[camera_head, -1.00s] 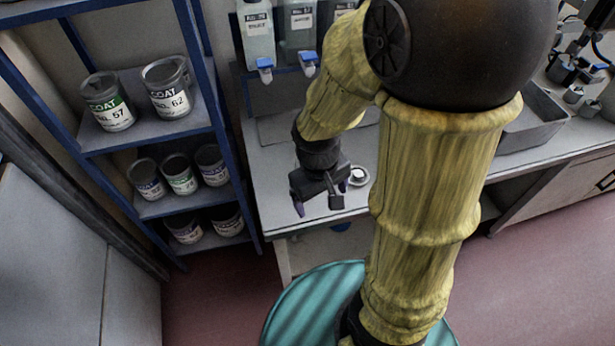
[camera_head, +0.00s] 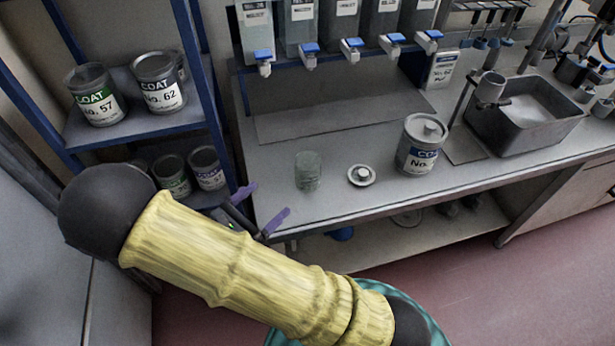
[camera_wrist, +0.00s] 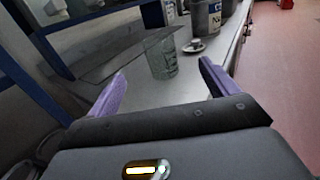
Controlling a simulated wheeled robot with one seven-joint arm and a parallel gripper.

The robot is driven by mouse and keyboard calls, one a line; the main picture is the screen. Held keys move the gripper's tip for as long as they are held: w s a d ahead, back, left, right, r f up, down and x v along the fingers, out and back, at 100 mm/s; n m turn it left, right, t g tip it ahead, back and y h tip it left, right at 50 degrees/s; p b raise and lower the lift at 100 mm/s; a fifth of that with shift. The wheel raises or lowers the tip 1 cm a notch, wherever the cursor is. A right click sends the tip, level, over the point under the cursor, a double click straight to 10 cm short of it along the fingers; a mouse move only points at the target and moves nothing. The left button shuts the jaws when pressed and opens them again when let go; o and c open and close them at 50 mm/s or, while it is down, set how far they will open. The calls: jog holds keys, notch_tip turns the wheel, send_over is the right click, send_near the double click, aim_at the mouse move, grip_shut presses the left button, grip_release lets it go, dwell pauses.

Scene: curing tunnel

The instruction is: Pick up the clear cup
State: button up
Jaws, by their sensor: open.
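The clear cup (camera_head: 308,171) stands upright on the grey bench (camera_head: 345,197) near its left end, in the head view. It is greenish and see-through. In the wrist view the clear cup (camera_wrist: 161,57) shows beyond my fingertips, between their lines and apart from both. My gripper (camera_head: 265,205) is open and empty at the bench's front left corner, left of and nearer than the cup. Its two purple fingers also show in the wrist view (camera_wrist: 163,77), spread wide.
A blue shelf (camera_head: 140,132) with paint cans stands left of my gripper. Dispensers with blue taps (camera_head: 352,47) hang behind. A grey basin (camera_head: 527,112) stands at right.

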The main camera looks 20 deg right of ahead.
aim_at(301, 172)
jog(key=shift+d, duration=0.1)
jog(key=p+x, duration=0.1)
jog(key=x, duration=1.1)
jog(key=shift+d+r, duration=0.1)
jog(key=p+x, duration=0.1)
jog(key=x, duration=0.4)
jog(key=shift+w+r+p, duration=0.15)
jog(key=shift+w+p, duration=0.2)
jog(key=c, duration=1.1)
